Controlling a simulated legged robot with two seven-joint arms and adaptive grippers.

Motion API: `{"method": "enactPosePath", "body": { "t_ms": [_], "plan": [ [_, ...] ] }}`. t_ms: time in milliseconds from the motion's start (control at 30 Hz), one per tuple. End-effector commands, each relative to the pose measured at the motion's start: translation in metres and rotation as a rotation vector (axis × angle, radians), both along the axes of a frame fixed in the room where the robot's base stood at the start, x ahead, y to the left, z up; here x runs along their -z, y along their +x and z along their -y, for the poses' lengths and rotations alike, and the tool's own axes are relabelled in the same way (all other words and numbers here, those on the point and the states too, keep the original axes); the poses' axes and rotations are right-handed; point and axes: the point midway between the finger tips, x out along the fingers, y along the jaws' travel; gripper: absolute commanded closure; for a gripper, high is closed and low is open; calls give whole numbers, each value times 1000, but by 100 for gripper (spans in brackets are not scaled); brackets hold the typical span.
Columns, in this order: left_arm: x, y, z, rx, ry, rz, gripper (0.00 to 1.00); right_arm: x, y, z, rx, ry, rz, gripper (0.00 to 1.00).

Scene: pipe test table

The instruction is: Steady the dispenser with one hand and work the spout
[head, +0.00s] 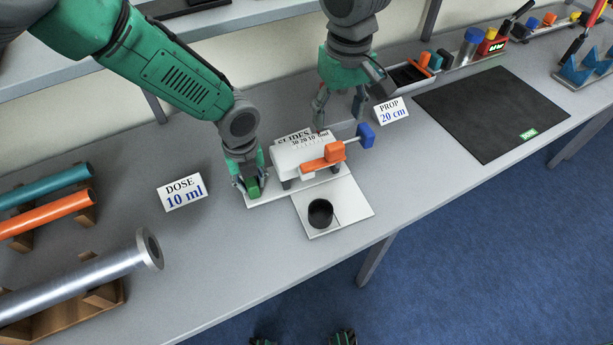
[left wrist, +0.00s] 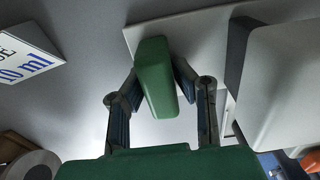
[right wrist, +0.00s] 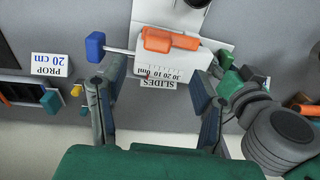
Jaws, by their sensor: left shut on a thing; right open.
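The white dispenser (head: 292,157) stands on a white base plate (head: 290,193), with an orange spout part (head: 322,160) on its front and a blue knob (head: 365,135) on a rod at its right. My left gripper (head: 252,188) is shut on the green grip block (left wrist: 158,80) at the plate's left end. My right gripper (head: 338,112) is open and empty behind the dispenser. In the right wrist view the dispenser (right wrist: 165,72), its scale and blue knob (right wrist: 95,46) lie beyond the open fingers. A black cup (head: 320,212) sits on a white square plate (head: 350,200) in front.
A "DOSE 10 ml" card (head: 182,192) stands left of the dispenser, and a "PROP 20 cm" card (head: 391,111) to its right. Pipes on wooden rests (head: 75,290) fill the left end. A black mat (head: 490,110) lies at the right. The table's front edge is close to the cup plate.

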Motion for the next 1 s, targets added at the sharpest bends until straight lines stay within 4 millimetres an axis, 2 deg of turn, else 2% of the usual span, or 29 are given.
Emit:
{"method": "enactPosePath", "body": {
  "t_ms": [100, 267, 800, 1000],
  "plan": [
    [0, 0, 0, 0, 1, 0, 100, -13, 3, 0, 8, -20, -5, 45],
    [0, 0, 0, 0, 1, 0, 100, -7, 3, 0, 11, -28, -8, 45],
    [0, 0, 0, 0, 0, 0, 100, 72, 2, 0, 9, -27, -10, 45],
    [0, 0, 0, 0, 0, 0, 100, 93, 3, 0, 11, -26, -8, 45]
  ]
}}
